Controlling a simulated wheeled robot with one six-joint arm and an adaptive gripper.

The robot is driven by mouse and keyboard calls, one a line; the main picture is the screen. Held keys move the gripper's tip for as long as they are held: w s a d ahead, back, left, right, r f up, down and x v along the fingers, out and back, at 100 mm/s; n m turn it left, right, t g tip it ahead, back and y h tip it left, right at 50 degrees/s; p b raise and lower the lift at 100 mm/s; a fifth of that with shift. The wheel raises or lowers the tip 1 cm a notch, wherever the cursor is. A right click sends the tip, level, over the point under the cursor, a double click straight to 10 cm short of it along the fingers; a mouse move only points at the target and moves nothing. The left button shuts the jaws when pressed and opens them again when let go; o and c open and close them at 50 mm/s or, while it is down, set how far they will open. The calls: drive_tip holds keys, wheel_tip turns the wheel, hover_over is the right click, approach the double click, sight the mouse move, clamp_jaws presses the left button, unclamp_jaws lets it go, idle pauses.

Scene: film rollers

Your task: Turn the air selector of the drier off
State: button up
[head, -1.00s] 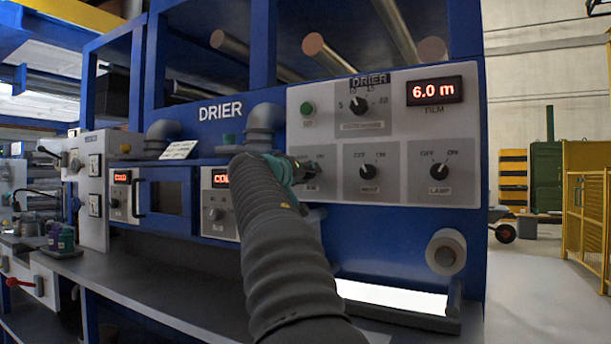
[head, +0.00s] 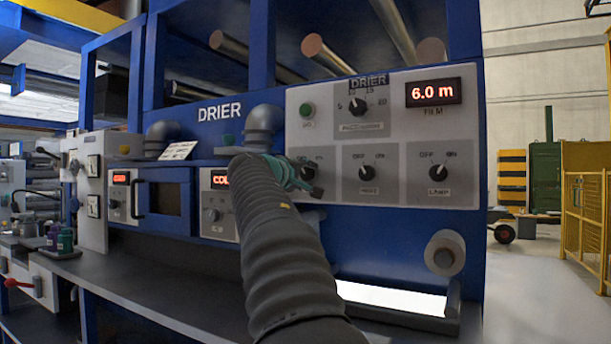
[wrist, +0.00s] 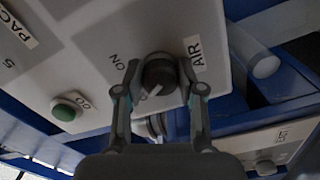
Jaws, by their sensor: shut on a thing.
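The air selector is a dark round knob (wrist: 158,72) on the grey drier panel (wrist: 80,62), with labels AIR and ON beside it in the wrist view. Its white pointer mark shows at its lower left, turned away from ON. The OFF label is not visible there. My gripper (wrist: 159,70) is shut on the knob, one finger on each side. In the head view my gripper (head: 304,178) is at the panel's lower left and covers most of the knob and its labels.
To the right on the panel are the knob (head: 366,173) with OFF and ON, and the LAMP knob (head: 438,172). The pace dial (head: 359,105) and a green button (head: 307,110) are above. A roller (head: 445,254) sticks out below.

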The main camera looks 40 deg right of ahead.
idle(0.4)
drive_tip(key=o, duration=1.1)
drive_tip(key=shift+o, duration=0.2)
drive_tip(key=v, duration=1.2)
